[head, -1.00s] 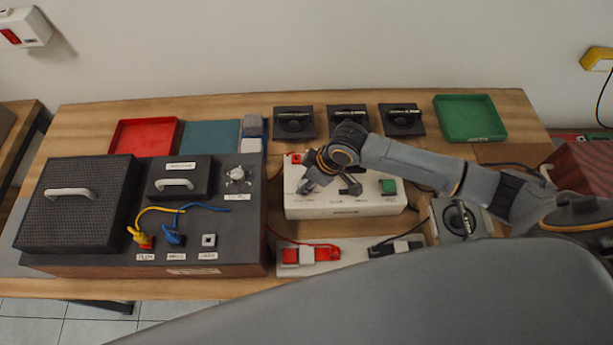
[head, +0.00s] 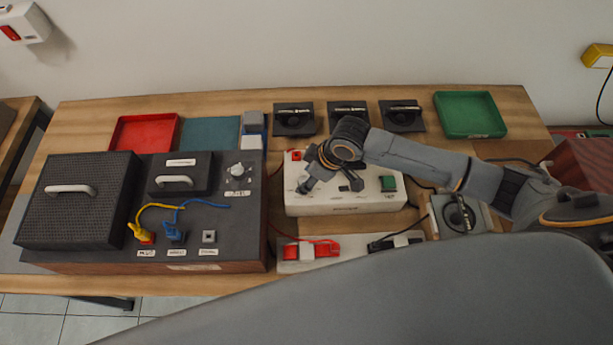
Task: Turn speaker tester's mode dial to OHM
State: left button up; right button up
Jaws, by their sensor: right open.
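The white speaker tester (head: 350,204) lies at the middle of the bench, with a green square (head: 388,184) at its right and a red part (head: 296,155) at its upper left. My right arm reaches in from the right. My right gripper (head: 330,186) is open, pointing down over the tester's top. One finger is at the left and another dark part is near the middle. The mode dial is hidden or cannot be told apart from the gripper, so I cannot tell its setting or whether the fingers touch it. My left gripper is not in view.
A dark hifi unit (head: 250,215) with yellow and blue plugs stands left of the tester. Red clips (head: 312,251) and black clips (head: 395,242) lie in front. Several black speaker parts, a red tray (head: 145,118) and a green tray (head: 492,134) line the back.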

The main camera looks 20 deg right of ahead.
jog(key=v, duration=1.1)
jog(key=shift+r, duration=0.1)
